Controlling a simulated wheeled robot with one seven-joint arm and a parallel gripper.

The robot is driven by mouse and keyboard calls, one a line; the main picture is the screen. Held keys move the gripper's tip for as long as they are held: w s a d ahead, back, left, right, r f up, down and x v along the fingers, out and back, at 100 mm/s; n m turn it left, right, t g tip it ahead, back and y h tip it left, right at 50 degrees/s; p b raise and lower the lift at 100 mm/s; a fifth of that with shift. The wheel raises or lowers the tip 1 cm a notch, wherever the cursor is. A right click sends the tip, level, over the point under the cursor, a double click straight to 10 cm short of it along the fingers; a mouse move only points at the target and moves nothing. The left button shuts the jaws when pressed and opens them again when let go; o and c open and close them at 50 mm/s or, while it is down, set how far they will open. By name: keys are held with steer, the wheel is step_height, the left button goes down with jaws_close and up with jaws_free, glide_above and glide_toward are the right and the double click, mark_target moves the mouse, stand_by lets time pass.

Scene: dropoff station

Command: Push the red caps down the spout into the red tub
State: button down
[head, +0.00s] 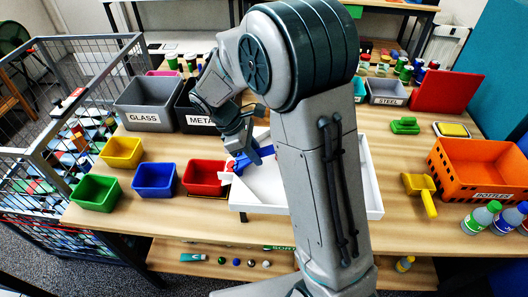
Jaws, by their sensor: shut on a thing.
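The red tub (203,188) stands on the table at the left edge of the white tray (262,209). The tray's white spout (226,178) reaches to the tub's right side. A small red spot (231,166) shows by the spout and looks like a red cap; I cannot count the caps. My gripper (252,153) is over the tray's left part, close to the spout. It is shut on a blue tool (241,164), whose lower end is low near the spout. My arm hides the middle of the tray.
A blue tub (155,181), a green tub (95,194) and a yellow tub (122,152) stand left of the red one. Grey GLASS bin (150,117) is behind. A yellow scoop (420,193) and orange crate (480,170) are at right.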

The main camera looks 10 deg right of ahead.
steer(key=shift+w+a+p, duration=0.15)
steer(key=shift+w+a, duration=0.1)
steer(key=shift+a, duration=0.45)
steer(key=shift+w+a+p, duration=0.15)
steer(key=shift+w+a, duration=0.05)
steer(key=shift+a, duration=0.45)
steer(key=shift+s+d+r+p, duration=0.1)
steer(key=shift+d+r+p, duration=0.1)
steer(key=shift+r+p, duration=0.65)
steer(key=shift+s+d+r+p, duration=0.15)
steer(key=shift+r+p, duration=0.45)
steer(key=shift+r, duration=0.4)
steer(key=shift+w+d+r+p, duration=0.1)
steer(key=shift+d+r+p, duration=0.1)
steer(key=shift+r+p, duration=0.65)
steer(key=shift+r, duration=0.15)
